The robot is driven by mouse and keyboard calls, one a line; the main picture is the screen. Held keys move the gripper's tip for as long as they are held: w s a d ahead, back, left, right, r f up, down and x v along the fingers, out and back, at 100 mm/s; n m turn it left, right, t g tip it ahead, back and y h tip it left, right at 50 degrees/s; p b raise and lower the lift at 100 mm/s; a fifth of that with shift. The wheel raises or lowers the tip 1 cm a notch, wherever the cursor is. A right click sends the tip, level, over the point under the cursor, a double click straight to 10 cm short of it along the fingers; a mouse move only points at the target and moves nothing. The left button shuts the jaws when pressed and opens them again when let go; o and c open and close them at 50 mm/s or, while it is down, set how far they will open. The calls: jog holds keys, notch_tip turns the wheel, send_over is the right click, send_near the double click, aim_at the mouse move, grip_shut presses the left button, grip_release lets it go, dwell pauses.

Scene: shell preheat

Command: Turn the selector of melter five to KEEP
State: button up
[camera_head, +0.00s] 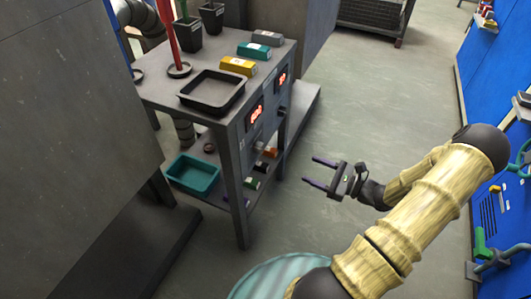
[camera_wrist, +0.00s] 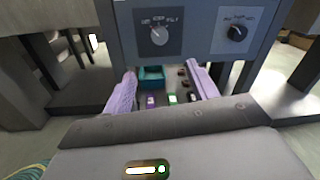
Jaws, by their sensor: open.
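Two selectors sit side by side on the grey bench front in the wrist view. The left selector (camera_wrist: 158,36) is a pale grey knob on a dark plate with small lettering above it. The lettering is too small to tell which belongs to melter five, and I cannot surely read the knob settings. My gripper (camera_head: 315,173) is open and empty, in the air right of the bench. In the wrist view its fingers (camera_wrist: 163,82) point towards the bench, below the knobs, touching neither.
The bench (camera_head: 228,125) carries a dark tray (camera_head: 212,91), a yellow box (camera_head: 238,66) and a green box (camera_head: 254,50). A teal bin (camera_head: 193,175) is on the lower shelf. The floor beside is clear.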

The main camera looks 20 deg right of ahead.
aim_at(262, 150)
jog(key=b+x, duration=0.4)
jog(key=x, duration=1.2)
jog(key=shift+w+a+f+b, duration=0.1)
jog(key=shift+w+a+b, duration=0.1)
jog(key=shift+b, duration=0.2)
jog(key=shift+w+a, duration=0.3)
jog(key=c, duration=1)
